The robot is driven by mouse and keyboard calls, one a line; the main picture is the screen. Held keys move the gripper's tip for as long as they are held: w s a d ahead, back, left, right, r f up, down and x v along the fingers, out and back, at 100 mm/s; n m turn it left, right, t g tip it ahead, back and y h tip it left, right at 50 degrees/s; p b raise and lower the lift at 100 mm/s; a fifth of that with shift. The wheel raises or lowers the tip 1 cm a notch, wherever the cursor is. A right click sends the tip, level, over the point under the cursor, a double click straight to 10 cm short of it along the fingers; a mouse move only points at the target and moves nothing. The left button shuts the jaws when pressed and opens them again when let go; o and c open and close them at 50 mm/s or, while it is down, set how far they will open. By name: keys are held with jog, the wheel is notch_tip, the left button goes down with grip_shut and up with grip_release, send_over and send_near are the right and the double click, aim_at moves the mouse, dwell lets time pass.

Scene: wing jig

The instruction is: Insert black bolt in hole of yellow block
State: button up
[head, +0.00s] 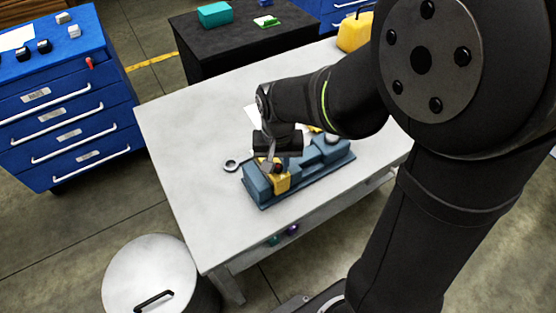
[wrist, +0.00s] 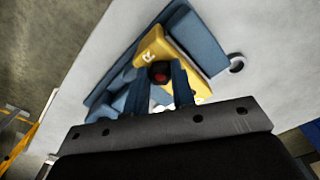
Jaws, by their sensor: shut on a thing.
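The yellow block (head: 281,183) sits at the left end of a blue jig (head: 258,186) on the light table. In the wrist view the yellow block (wrist: 152,44) bears a letter and spans the jig. My gripper (head: 275,163) is low over the yellow block, pointing down. In the wrist view its two fingers (wrist: 160,85) are closed around a small dark, reddish round part, the black bolt (wrist: 160,72), right at the block. The fingers and the angle hide the bolt's lower end and the hole, so I cannot tell whether the bolt is inside it.
A grey ring-ended part (head: 231,165) lies on the table (head: 190,150) left of the jig. More yellow pieces (head: 316,128) show behind my wrist. A yellow container (head: 355,32) stands at the table's far edge. The table's left side is clear.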

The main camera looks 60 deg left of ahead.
jog(key=o, duration=1)
jog(key=shift+o, duration=0.2)
jog(key=shift+r, duration=0.1)
notch_tip(320, 180, up, 17)
jog(key=shift+r, duration=0.15)
